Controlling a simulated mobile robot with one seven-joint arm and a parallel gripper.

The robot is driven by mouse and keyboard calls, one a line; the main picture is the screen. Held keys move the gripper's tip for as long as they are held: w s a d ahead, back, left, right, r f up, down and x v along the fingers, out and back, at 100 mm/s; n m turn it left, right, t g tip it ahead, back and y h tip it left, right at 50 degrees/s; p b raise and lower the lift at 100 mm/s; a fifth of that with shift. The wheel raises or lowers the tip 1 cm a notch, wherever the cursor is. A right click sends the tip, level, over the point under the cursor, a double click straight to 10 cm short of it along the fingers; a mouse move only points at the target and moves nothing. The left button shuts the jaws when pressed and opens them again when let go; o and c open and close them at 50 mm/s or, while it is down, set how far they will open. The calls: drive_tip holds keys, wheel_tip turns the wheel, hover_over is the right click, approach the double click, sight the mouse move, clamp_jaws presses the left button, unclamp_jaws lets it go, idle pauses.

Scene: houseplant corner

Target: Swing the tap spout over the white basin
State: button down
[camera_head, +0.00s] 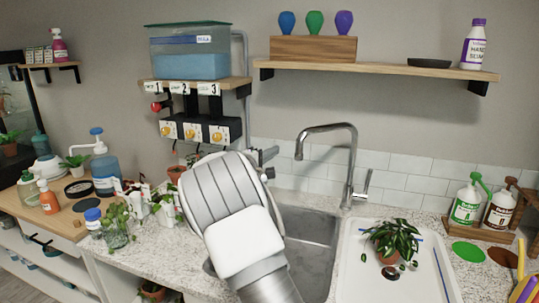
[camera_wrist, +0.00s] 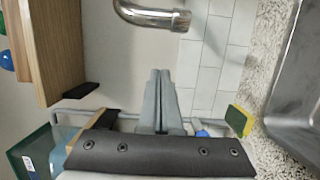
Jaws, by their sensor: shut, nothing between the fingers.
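The chrome tap (camera_head: 350,165) stands behind the sinks, with its lever on the right. Its spout (camera_head: 322,128) arches to the left and ends above the metal sink (camera_head: 308,245), not over the white basin. The white basin (camera_head: 347,272) is right of the metal sink and holds a leafy plant (camera_head: 392,238). My gripper (camera_head: 268,156) is shut and empty, left of the spout's end. In the wrist view the shut fingers (camera_wrist: 160,74) point toward the spout (camera_wrist: 150,14), with a visible gap in the picture. The tap's base is out of that view.
A wooden shelf (camera_head: 375,68) hangs above the tap. Soap bottles (camera_head: 466,203) stand at the right. A yellow-green sponge (camera_wrist: 240,120) shows in the wrist view. My arm hides part of the counter and metal sink. Several plants and bottles stand at the left.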

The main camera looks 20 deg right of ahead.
drive_tip(key=d, duration=0.5)
drive_tip(key=shift+s+d+p, duration=0.15)
drive_tip(key=shift+d+p, duration=0.05)
drive_tip(key=shift+p, duration=0.1)
drive_tip(key=shift+s+f+b, duration=0.1)
drive_tip(key=shift+f+b, duration=0.05)
drive_tip(key=shift+b, duration=0.4)
